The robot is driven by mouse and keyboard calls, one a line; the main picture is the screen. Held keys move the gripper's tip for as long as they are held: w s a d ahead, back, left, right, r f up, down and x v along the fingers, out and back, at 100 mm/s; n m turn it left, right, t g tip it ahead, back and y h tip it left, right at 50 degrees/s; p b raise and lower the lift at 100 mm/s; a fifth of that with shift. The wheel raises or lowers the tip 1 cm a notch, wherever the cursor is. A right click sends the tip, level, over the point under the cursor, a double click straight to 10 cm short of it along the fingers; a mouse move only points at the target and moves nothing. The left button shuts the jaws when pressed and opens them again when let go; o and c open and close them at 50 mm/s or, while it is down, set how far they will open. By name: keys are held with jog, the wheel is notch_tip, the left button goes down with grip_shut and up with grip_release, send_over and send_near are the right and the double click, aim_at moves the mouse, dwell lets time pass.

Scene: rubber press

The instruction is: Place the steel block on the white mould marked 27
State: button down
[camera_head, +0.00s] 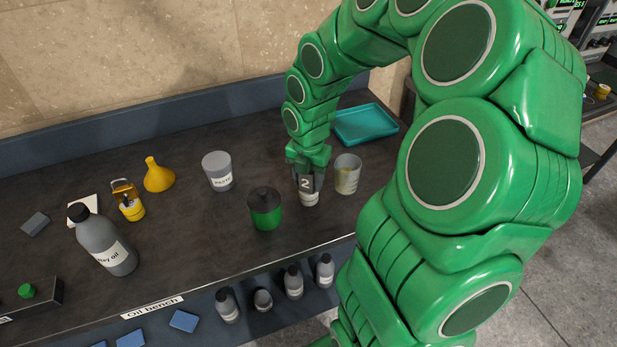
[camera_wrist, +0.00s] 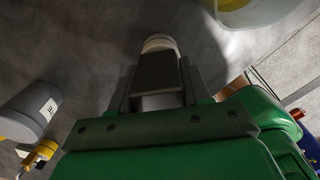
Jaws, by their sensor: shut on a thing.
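My gripper (camera_head: 308,181) points down over the bench, its fingers closed on a grey block, the steel block (camera_wrist: 157,74), seen between them in the wrist view. A pale round piece, probably the white mould (camera_head: 309,199), shows just below the fingertips. It also shows past the block in the wrist view (camera_wrist: 159,42). A white "2" is visible between the fingers in the head view; any further digit is hidden, and I cannot tell which piece carries it. I cannot tell whether block and mould touch.
A green pot (camera_head: 265,209) stands close left of my gripper, a glass beaker (camera_head: 347,174) close right. A teal tray (camera_head: 366,124) lies behind. A paste cup (camera_head: 218,171), yellow funnel (camera_head: 158,176) and oil bottle (camera_head: 105,243) stand farther left.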

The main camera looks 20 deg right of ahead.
jog(key=c, duration=0.5)
grip_release()
jog(key=shift+f, duration=0.1)
